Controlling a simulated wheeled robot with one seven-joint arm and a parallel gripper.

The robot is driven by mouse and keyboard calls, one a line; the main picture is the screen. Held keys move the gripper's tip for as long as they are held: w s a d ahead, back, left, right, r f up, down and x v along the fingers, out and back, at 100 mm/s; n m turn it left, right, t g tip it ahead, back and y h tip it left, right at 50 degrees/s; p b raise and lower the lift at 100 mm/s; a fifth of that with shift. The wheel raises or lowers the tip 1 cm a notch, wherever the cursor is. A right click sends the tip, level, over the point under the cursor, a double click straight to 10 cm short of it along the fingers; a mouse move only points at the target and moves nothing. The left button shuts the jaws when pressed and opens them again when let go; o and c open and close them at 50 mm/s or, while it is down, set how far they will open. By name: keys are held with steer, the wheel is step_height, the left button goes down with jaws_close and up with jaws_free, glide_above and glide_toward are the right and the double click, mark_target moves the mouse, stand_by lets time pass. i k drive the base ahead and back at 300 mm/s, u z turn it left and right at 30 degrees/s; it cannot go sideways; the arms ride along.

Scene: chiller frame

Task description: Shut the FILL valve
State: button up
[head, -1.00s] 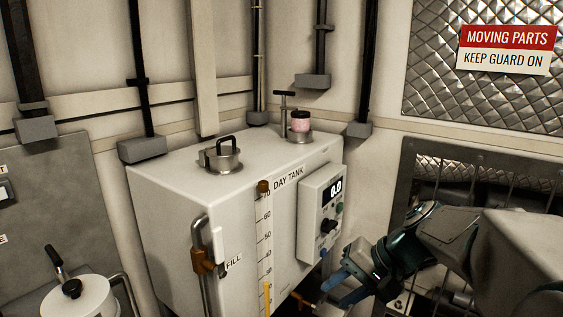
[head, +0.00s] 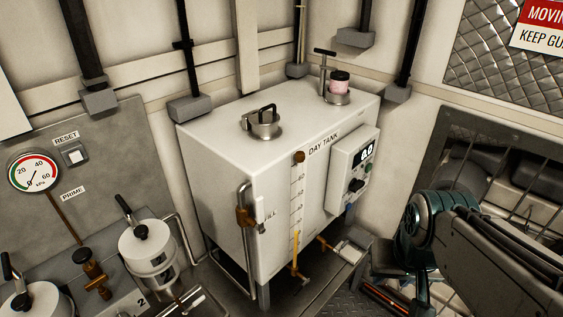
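The FILL valve (head: 245,216) is a brown-bronze fitting on the vertical pipe at the left front edge of the white day tank (head: 222,160). The FILL label (head: 270,215) beside it is partly covered, so only its last letters show. The valve's lever position is too small to tell. My arm's teal wrist is at the right, in front of the guard and well apart from the valve. My gripper (head: 412,290) hangs low below the wrist, dark and partly hidden. I cannot make out its fingertips or anything held.
A control box (head: 352,165) is on the tank's right front, and a sight gauge (head: 296,215) runs up its face. A small brass drain tap (head: 326,245) sticks out below. Canisters (head: 150,250) and a pressure gauge (head: 34,172) stand left. Open space lies between arm and tank.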

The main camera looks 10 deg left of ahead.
mark_target(259, 201)
steer(key=u, duration=1.5)
steer(key=k, duration=0.6)
steer(key=z, duration=0.35)
steer(key=i, duration=0.5)
steer(key=u, duration=0.05)
